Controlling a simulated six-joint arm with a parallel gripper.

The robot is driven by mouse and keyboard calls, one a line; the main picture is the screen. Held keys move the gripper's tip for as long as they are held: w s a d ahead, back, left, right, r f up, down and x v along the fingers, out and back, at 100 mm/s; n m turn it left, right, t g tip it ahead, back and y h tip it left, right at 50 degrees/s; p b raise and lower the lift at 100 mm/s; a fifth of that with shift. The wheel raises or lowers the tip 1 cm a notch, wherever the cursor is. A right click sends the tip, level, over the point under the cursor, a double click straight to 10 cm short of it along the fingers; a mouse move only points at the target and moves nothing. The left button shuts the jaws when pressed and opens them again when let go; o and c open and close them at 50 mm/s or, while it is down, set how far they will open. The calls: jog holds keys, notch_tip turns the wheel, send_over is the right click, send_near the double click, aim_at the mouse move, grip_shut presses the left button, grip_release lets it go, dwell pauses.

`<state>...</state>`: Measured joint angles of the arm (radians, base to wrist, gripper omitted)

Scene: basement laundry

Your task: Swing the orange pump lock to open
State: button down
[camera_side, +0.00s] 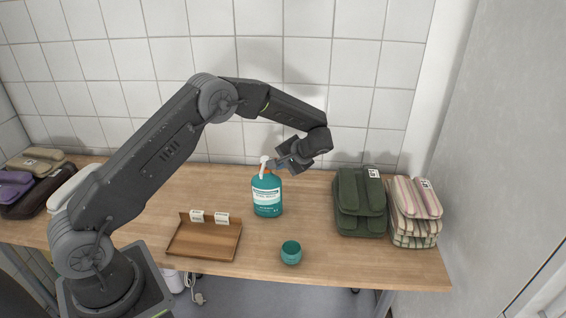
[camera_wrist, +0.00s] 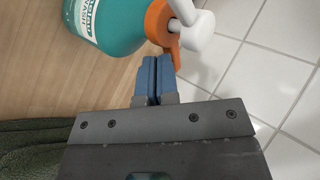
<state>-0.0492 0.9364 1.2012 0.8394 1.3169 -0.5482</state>
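The teal pump bottle (camera_side: 267,197) with a white label stands upright on the table in the side view. It also shows at the top of the wrist view (camera_wrist: 108,22). Its white pump head (camera_wrist: 190,30) sits above an orange lock (camera_wrist: 160,22), whose tab points toward my gripper. My gripper (camera_wrist: 156,62) has blue fingertips close together, with only a thin dark line between them. The right fingertip is right beside the tab's end; I cannot tell whether they touch. In the side view my gripper (camera_side: 278,164) is at the pump's right, at neck height.
A wooden tray (camera_side: 203,252) with two white tags lies front left of the bottle. A teal cup (camera_side: 291,252) stands near the front edge. Folded green towels (camera_side: 360,205) and striped towels (camera_side: 415,212) are at the right. The tiled wall (camera_side: 300,60) is behind.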

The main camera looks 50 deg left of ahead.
jog(key=shift+s+f, duration=0.1)
jog(key=shift+s, duration=0.15)
jog(key=shift+d, duration=0.1)
jog(key=d+f+v, duration=0.1)
jog(key=v, duration=1.2)
jog(key=shift+w+d+f, duration=0.25)
jog(key=shift+d+f, duration=0.05)
jog(key=shift+f, duration=0.1)
